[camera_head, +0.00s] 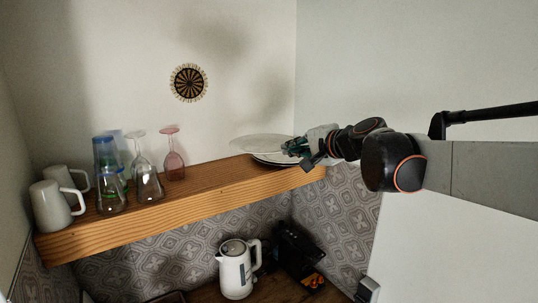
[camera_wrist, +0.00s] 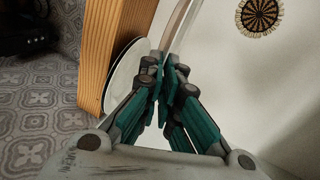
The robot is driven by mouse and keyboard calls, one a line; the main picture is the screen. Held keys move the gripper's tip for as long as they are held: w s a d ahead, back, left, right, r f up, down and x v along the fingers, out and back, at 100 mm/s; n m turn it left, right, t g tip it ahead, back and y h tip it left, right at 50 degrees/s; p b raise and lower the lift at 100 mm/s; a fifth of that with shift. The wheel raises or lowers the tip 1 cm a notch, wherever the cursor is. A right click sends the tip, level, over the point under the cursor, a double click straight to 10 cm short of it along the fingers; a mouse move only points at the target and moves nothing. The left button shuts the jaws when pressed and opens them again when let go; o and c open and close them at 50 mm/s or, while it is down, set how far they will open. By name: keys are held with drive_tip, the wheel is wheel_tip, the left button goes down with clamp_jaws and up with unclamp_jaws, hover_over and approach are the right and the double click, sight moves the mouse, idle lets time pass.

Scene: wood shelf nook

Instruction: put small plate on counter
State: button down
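My gripper (camera_head: 293,147) is at the right end of the wooden shelf, with its fingers closed on the rim of a pale plate (camera_head: 258,142). This plate is roughly level, just above another white plate (camera_head: 267,161) lying on the shelf. In the wrist view the teal fingers (camera_wrist: 165,78) are pressed close together, with the held plate (camera_wrist: 178,25) seen edge-on beyond them. The lower plate (camera_wrist: 122,78) lies on the shelf beside them. I cannot tell whether the two plates touch. The wooden counter (camera_head: 207,292) is below the shelf, partly out of view.
The wooden shelf (camera_head: 190,205) carries white mugs (camera_head: 52,208), glasses (camera_head: 148,180) and a pink wine glass (camera_head: 173,158) towards the left. A white kettle (camera_head: 235,272) and a black machine (camera_head: 297,253) stand on the counter. The shelf's middle is clear.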

drive_tip(key=s+d+f+m+t+h, duration=0.1)
drive_tip(key=s+d+f, duration=0.25)
drive_tip(key=f, duration=0.45)
drive_tip(key=s+d+f+m+h, duration=0.1)
drive_tip(key=s+d+f+h, duration=0.1)
drive_tip(key=d+f, duration=0.5)
drive_tip(key=s+d+f+m+t+h, duration=0.1)
drive_tip(key=s+d+f, duration=0.2)
drive_tip(key=f, duration=0.7)
wheel_tip(320, 180, down, 30)
drive_tip(key=b, duration=3)
drive_tip(key=shift+s+a, duration=0.2)
